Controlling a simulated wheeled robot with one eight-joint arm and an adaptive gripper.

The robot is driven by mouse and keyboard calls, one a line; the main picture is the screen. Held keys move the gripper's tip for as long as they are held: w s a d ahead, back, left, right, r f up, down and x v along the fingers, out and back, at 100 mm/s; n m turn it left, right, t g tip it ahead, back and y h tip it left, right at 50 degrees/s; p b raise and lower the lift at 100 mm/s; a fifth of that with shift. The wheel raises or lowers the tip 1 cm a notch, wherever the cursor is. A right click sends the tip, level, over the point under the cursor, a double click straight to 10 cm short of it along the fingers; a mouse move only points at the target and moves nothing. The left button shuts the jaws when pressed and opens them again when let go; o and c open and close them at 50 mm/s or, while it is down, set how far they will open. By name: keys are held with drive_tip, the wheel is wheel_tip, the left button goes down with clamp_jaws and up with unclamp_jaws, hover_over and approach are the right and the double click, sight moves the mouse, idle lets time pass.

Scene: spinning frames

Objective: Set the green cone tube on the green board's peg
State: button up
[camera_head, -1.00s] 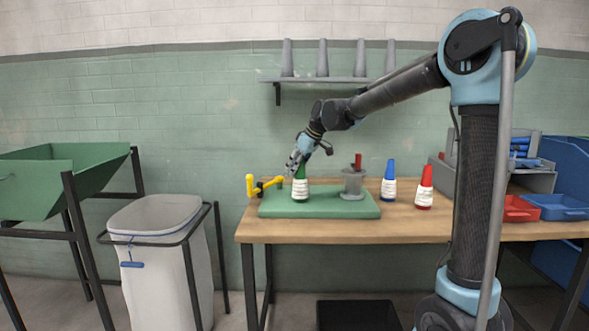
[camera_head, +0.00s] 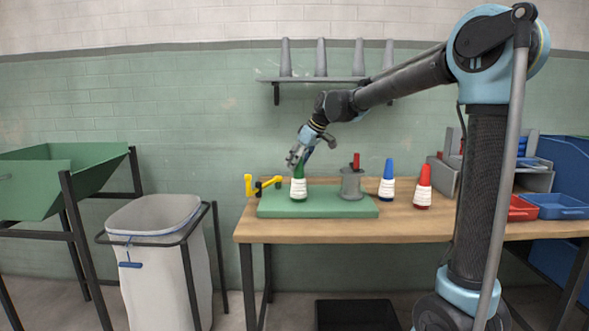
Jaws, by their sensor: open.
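The green cone tube (camera_head: 299,188), with a white wound band, stands upright on the left part of the green board (camera_head: 318,207) on the table. The board's peg is not visible, so I cannot tell from the picture alone how the tube sits over it. My gripper (camera_head: 293,161) is open and empty, just above and slightly left of the tube's green tip, apart from it or nearly so.
A grey holder with a red top (camera_head: 352,182) stands at the board's right. A blue cone (camera_head: 387,182) and a red cone (camera_head: 423,188) stand on the table (camera_head: 400,225). A yellow-handled fixture (camera_head: 262,186) is left. A shelf (camera_head: 330,79) hangs behind.

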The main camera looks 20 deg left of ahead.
drive_tip(key=v, duration=0.9)
drive_tip(key=shift+d+f, duration=0.1)
drive_tip(key=shift+d, duration=0.05)
